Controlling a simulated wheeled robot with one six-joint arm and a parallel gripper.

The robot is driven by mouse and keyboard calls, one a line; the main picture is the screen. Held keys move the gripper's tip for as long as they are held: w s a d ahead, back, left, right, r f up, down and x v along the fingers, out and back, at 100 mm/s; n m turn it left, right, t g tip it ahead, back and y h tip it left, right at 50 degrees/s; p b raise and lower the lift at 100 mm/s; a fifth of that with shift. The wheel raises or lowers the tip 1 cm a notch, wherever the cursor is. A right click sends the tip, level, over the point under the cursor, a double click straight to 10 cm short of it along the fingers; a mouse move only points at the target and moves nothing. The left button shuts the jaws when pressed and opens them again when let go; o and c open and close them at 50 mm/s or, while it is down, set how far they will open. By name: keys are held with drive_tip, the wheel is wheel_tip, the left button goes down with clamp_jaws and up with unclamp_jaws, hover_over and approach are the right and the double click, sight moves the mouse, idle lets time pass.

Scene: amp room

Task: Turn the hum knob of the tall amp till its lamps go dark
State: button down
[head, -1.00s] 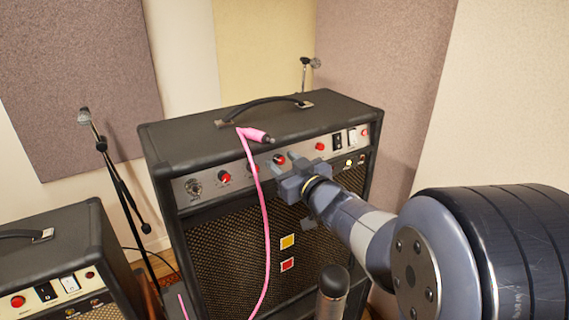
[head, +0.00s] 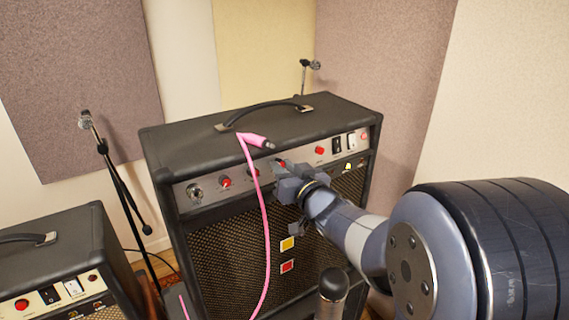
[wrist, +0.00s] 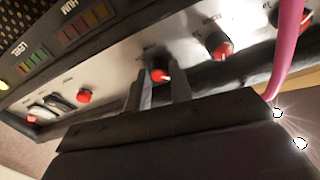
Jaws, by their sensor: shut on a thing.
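The tall amp (head: 160,150) stands in the middle of the head view, with a row of red-capped knobs on its silver front panel. My gripper (head: 280,170) is at the panel. In the wrist view, its two fingers (wrist: 159,88) are shut on a red knob (wrist: 158,75) with a pale pointer mark. I cannot read this knob's label. My gripper hides part of the panel in the head view.
A pink cable (head: 265,230) hangs over the amp's front, left of my gripper; its plug (head: 256,141) lies at the top edge. Another knob (wrist: 218,45) is beside the held one. A smaller amp (head: 60,240) and a microphone stand (head: 122,185) are at left.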

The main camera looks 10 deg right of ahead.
drive_tip(key=shift+m+h, duration=0.3)
drive_tip(key=shift+m, duration=0.4)
drive_tip(key=c, duration=1.3)
unclamp_jaws()
drive_tip(key=shift+o, duration=0.2)
drive_tip(key=v, duration=1)
drive_tip(key=shift+s, duration=0.4)
drive_tip(key=shift+d+f, duration=0.1)
